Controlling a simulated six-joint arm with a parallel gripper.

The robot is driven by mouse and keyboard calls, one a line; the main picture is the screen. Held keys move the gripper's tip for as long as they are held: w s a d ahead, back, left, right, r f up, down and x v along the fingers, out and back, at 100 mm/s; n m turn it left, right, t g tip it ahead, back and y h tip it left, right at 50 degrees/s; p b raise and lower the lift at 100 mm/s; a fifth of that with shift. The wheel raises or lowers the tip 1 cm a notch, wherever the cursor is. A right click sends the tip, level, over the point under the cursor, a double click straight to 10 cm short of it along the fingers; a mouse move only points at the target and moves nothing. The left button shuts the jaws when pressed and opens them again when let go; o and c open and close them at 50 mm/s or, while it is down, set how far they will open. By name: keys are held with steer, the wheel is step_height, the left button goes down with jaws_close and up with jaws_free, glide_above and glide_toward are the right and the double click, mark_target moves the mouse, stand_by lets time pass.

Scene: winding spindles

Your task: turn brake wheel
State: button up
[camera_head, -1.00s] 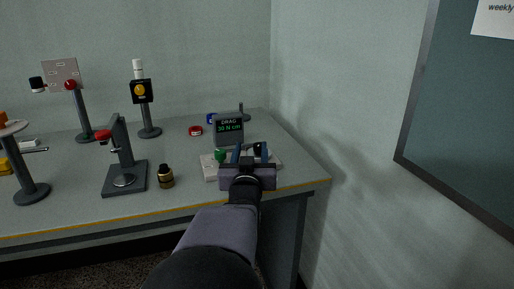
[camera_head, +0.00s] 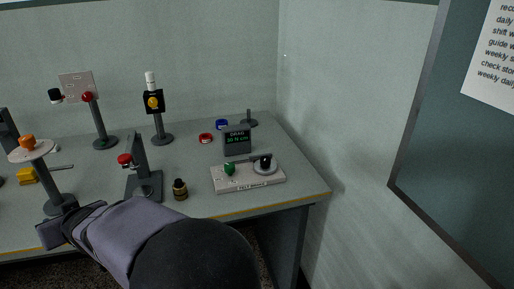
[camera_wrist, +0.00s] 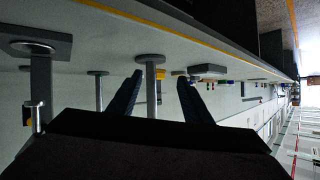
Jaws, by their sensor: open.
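A pale board (camera_head: 232,184) with a small printed label lies at the right front of the table. It bears a green knob (camera_head: 229,169) and a round grey wheel (camera_head: 270,168) with a black knob on it. This wheel looks like the brake wheel. A dark display (camera_head: 237,141) behind it reads DRAG with a green value, apparently 30 N cm. My gripper (camera_wrist: 160,76) is open and empty in the wrist view, well to the left of the board. Its fingertips are hidden or unclear in the head view. The board is not recognisable in the wrist view.
A round-topped stand (camera_head: 32,152) with an orange knob is near my gripper. A dark stand with a red knob (camera_head: 124,159) and a brass-and-black bottle (camera_head: 180,189) lie between it and the board. Taller stands are behind. A wall is at right.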

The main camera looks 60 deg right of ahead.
steer(key=s+a+f+g+b, duration=0.1)
steer(key=s+a+f+g, duration=0.15)
steer(key=f, duration=0.25)
steer(key=s+a+f+g+y+b, duration=0.1)
steer(key=s+f, duration=0.2)
steer(key=f, duration=0.2)
steer(key=s+a+f+g+b, duration=0.1)
steer(key=s+a+f, duration=0.1)
steer(key=s+f, duration=0.15)
steer(key=s+f+n+g+b, duration=0.3)
steer(key=s+f+g+b, duration=0.55)
steer(key=s+f, duration=0.9)
steer(key=w+d+r+t+p, duration=0.1)
steer(key=w+r+p, duration=0.2)
steer(key=r+p, duration=0.9)
steer(key=w+d+r+n+t+p, duration=0.1)
steer(key=w+r+p, duration=0.1)
steer(key=r+p, duration=1)
steer(key=w+r+t+p, duration=0.1)
steer(key=w+r+p, duration=0.2)
steer(key=r+p, duration=0.9)
steer(key=w+d+n+h, duration=0.1)
steer(key=w+d+n, duration=0.3)
steer(key=d, duration=0.7)
steer(key=n+g+h, duration=0.3)
steer(key=n+g, duration=0.2)
steer(key=n, duration=0.2)
glide_toward(265, 158)
steer(key=shift+p+x, duration=1.55)
steer(key=shift+x, duration=2.55)
